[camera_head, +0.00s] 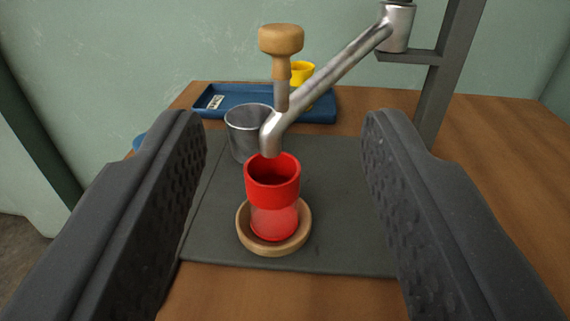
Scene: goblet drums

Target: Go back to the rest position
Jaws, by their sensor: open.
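My gripper (283,130) is open, with its two dark fingers wide apart at the left and right of the view and nothing between them in its grasp. Beyond and between the fingers, a red goblet drum (272,185) stands upright on a round wooden saucer (245,236). The saucer rests on a dark grey mat (340,215). The end of a metal spout (271,135) hangs just above or behind the drum's rim; I cannot tell the exact gap.
A grey metal cup (245,130) stands behind the red drum. A blue tray (235,98) lies at the back with a yellow goblet (302,72). A wooden knob (281,40) tops the spout's stem. A grey post (448,75) rises at right. The wooden table (500,160) is clear at right.

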